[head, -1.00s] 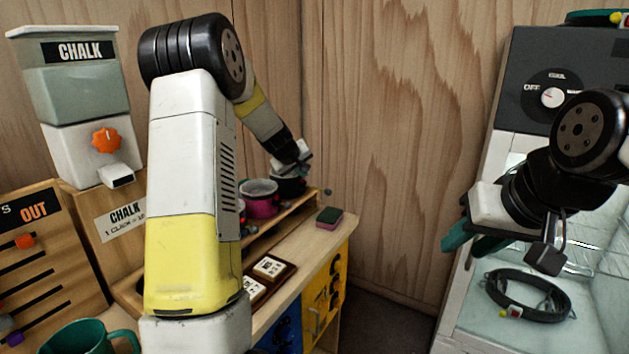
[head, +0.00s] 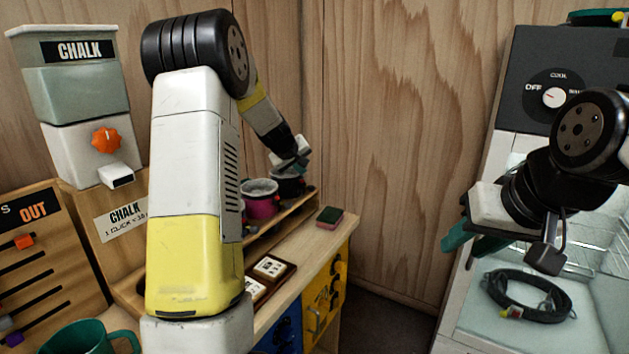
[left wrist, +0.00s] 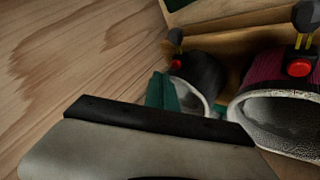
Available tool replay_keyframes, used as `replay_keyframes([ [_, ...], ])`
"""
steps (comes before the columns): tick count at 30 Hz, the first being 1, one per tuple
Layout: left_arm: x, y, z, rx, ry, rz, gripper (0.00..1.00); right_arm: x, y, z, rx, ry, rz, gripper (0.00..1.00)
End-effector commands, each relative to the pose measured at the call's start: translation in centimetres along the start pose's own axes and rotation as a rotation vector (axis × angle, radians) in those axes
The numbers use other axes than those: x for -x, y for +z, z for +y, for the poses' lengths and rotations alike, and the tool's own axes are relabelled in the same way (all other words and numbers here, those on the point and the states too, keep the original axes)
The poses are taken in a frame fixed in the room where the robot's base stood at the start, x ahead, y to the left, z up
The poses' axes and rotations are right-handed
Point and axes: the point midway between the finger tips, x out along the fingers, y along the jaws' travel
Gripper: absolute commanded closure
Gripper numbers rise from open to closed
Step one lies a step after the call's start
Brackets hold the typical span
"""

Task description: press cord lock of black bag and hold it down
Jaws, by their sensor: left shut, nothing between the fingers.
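The black bag (head: 290,186) stands on the wooden shelf in the head view, beside a magenta bag (head: 262,203). In the left wrist view the black bag (left wrist: 203,74) shows its pale lining and a cord lock (left wrist: 178,63) with a red button. My left gripper (head: 303,160) is shut and empty just above the black bag. Its teal fingertips (left wrist: 162,92) are close beside the bag's rim, apart from the red button in the picture; exact contact cannot be told. My right gripper (head: 474,242) is open and empty at the right, far from the bag.
The magenta bag's own red-button lock (left wrist: 299,67) is close on the right in the left wrist view. A sponge (head: 330,217) lies on the counter. A chalk dispenser (head: 80,110) and a teal mug (head: 85,338) are left. A cabinet (head: 512,75) stands right, with a coiled dark loop (head: 530,296).

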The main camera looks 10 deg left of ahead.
Motion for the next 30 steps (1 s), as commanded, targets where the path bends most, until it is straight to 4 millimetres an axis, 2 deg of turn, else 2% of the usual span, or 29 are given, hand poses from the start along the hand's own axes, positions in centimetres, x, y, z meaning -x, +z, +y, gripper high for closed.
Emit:
replay_keyframes([
  [8, 0.3, -0.2, 0.5, -0.002, 0.004, 0.001, 1.0, 0.0, 0.0, 0.0, 0.0, 0.0, 0.0, 0.64],
  [21, 3.2, -2.3, 2.6, -0.002, 0.005, 0.002, 1.0, 0.0, 0.0, 0.0, 0.0, 0.0, 0.0, 0.64],
  [30, 3.6, -2.5, 2.8, -0.002, 0.004, 0.0, 1.0, 0.0, 0.0, 0.0, 0.0, 0.0, 0.0, 0.64],
])
